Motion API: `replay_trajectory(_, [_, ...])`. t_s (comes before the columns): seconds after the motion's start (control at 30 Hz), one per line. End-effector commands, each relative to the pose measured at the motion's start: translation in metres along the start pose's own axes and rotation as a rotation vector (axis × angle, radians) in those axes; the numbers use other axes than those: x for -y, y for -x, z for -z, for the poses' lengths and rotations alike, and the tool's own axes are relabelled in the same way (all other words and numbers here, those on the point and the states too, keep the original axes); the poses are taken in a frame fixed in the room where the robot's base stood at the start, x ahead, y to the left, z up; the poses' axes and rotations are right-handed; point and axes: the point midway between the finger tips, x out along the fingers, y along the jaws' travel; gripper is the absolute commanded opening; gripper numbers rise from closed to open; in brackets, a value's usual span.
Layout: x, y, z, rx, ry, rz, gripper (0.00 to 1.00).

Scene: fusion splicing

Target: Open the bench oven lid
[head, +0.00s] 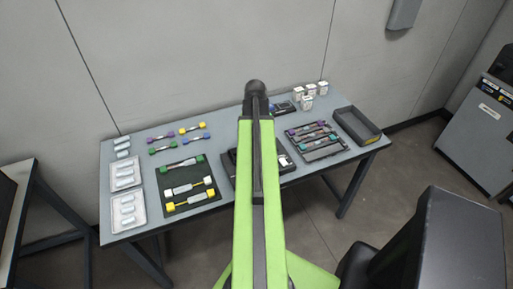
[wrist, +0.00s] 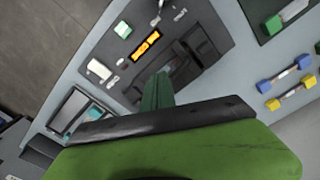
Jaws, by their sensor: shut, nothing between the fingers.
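A dark bench unit, which looks like the bench oven (wrist: 128,50), fills the upper middle of the wrist view. It has a lit orange display, a pale green button and a white part. A dark panel with raised blocks, perhaps its lid, lies beside the display; I cannot tell whether it is open. My gripper (wrist: 157,88) is shut and empty, its tip over or close to the edge of this panel; contact is unclear. In the head view the unit (head: 284,172) is partly hidden behind my green arm, and my gripper is hidden too.
The grey table (head: 222,128) stands against the wall. A dark mat (head: 207,202) with coloured-ended parts lies left of the unit. A rack (head: 318,149) and an empty dark tray (head: 358,127) are at right.

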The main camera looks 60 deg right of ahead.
Motion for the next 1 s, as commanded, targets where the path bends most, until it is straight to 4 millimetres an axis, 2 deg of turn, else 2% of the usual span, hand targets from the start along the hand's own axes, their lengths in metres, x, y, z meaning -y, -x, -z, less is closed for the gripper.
replay_trajectory(0.27, [0.0, -0.002, 0.0, 0.0, 0.0, 0.0, 0.0])
replay_trajectory(0.7, [0.0, -0.018, -0.001, 0.003, 0.001, -0.001, 0.0])
replay_trajectory(1.0, [0.0, -0.019, -0.002, 0.005, 0.001, -0.001, 0.0])
